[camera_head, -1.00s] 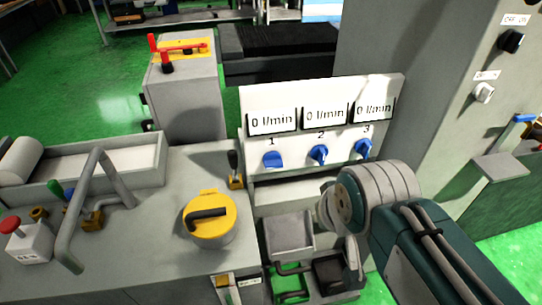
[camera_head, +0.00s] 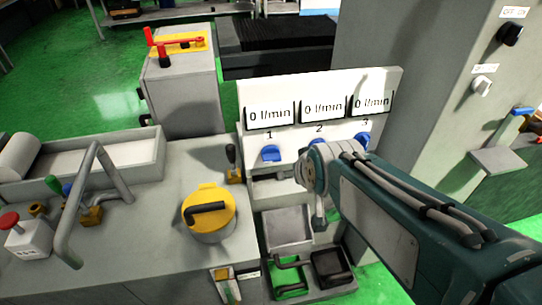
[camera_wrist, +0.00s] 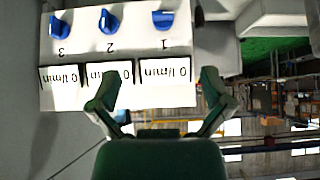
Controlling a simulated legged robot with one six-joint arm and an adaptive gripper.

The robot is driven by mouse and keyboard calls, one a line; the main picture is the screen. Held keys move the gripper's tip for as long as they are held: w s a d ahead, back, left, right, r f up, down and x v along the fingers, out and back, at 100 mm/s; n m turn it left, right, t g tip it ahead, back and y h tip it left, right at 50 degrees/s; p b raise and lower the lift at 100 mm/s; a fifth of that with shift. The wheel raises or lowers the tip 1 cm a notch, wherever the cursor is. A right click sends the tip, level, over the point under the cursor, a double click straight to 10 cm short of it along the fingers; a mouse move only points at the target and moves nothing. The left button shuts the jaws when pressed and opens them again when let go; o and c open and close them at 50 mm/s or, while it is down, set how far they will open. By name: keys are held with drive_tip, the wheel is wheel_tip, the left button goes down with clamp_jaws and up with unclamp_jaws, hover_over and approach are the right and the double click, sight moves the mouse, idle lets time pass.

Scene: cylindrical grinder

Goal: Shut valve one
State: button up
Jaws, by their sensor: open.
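Valve one is the blue knob (camera_head: 270,153) under the number 1 on a white panel (camera_head: 318,84). Its handle looks roughly level in the head view. In the wrist view, which is upside down, valve one (camera_wrist: 163,19) is at the top, right of the other two knobs. My gripper (camera_wrist: 158,90) is open and empty, its two green fingers spread in front of the panel and apart from valve one. In the head view my wrist is right of and slightly below valve one; my fingers are not clear there.
Blue knobs two (camera_wrist: 109,21) and three (camera_wrist: 60,27) share the panel; my arm partly covers them in the head view. Displays above the knobs read 0 l/min. A black lever (camera_head: 232,160) and yellow-capped pot (camera_head: 209,211) stand left. A grey cabinet (camera_head: 425,90) rises right.

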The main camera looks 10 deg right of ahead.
drive_tip(key=w+f+t, duration=0.3)
drive_tip(key=w+f, duration=0.2)
drive_tip(key=w, duration=0.5)
drive_tip(key=t, duration=0.4)
approach(273, 162)
drive_tip(key=w+r, duration=0.3)
wheel_tip(273, 162, down, 5)
drive_tip(key=s+t, duration=0.1)
drive_tip(key=t, duration=0.2)
drive_tip(key=w, duration=1)
drive_tip(key=shift+w+a+f, duration=0.1)
drive_tip(key=shift+w+f, duration=0.15)
drive_tip(key=shift+w, duration=0.05)
drive_tip(key=c, duration=0.8)
